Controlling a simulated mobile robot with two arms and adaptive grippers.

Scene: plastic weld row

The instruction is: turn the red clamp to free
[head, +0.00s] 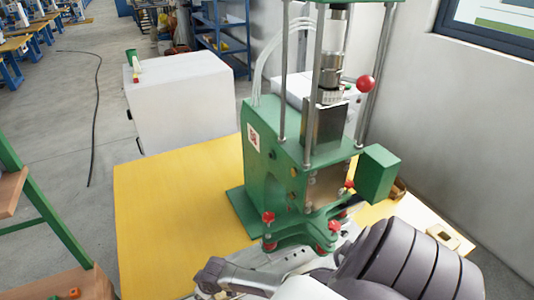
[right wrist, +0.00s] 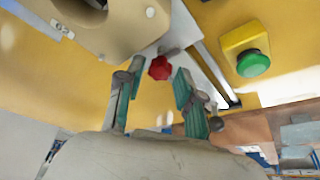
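In the right wrist view a red clamp knob (right wrist: 160,68) lies just past the fingertips of my right gripper (right wrist: 157,76), in line with the gap between them. The gripper is open, its teal-padded fingers on either side of the gap and nothing held. In the head view several red knobs sit low on the green press, among them a front left one (head: 268,217), a front right one (head: 334,226) and one further back (head: 349,184). I cannot tell which of them the wrist view shows. My left gripper is not in view.
The green press (head: 262,150) stands on a yellow table (head: 170,200), with a red ball knob (head: 365,83) higher up. The table's left side is clear. In the wrist view a green button (right wrist: 253,63) on a yellow box sits right of the red knob.

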